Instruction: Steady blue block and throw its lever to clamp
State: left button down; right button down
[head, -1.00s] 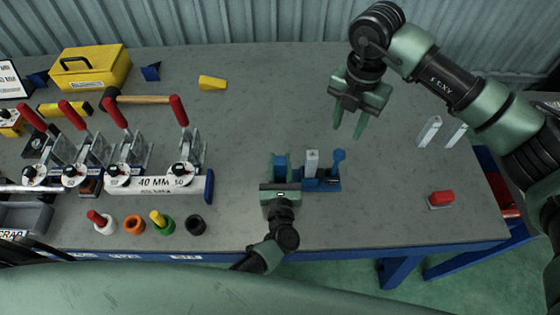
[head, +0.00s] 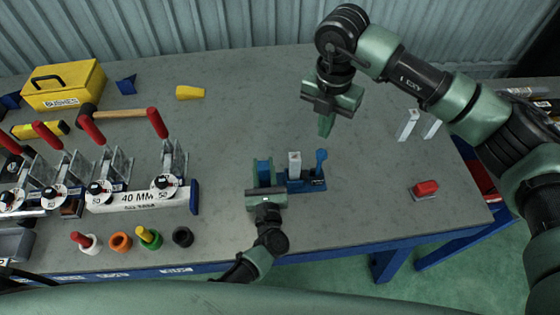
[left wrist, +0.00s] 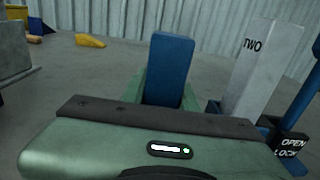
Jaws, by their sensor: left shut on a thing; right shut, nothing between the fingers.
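The blue block (head: 264,169) is a blue fixture on the bench, with an upright blue part between the fingers of my left gripper (head: 264,174). The left wrist view shows that upright part (left wrist: 168,70) with the fingers shut on it. A pale upright bar (head: 294,164) marked TWO (left wrist: 258,70) stands just right of it. The blue lever (head: 321,160) stands upright at the fixture's right end, above OPEN and LOCK labels (left wrist: 292,148). My right gripper (head: 325,125) is shut and empty, pointing down above and behind the lever, apart from it.
Several red-handled clamps (head: 165,175) and a 40 MM bar (head: 135,200) lie to the left. Coloured bushings (head: 120,242) line the front edge. A red-topped block (head: 425,188) and two pale bars (head: 408,125) sit to the right. The bench around the fixture is clear.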

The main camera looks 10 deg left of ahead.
jog(key=s+a+m+t, duration=0.1)
jog(key=s+a+t, duration=0.1)
jog(key=s, duration=0.5)
jog(key=shift+s+a+r+m, duration=0.15)
jog(key=shift+a+r+m, duration=0.3)
jog(key=shift+a, duration=0.4)
jog(key=shift+f, duration=0.15)
send_over(319, 164)
jog(key=s+a, duration=0.2)
notch_tip(319, 164, down, 10)
jog(key=shift+s+d, duration=0.15)
jog(key=shift+d, duration=0.05)
jog(key=shift+d, duration=0.1)
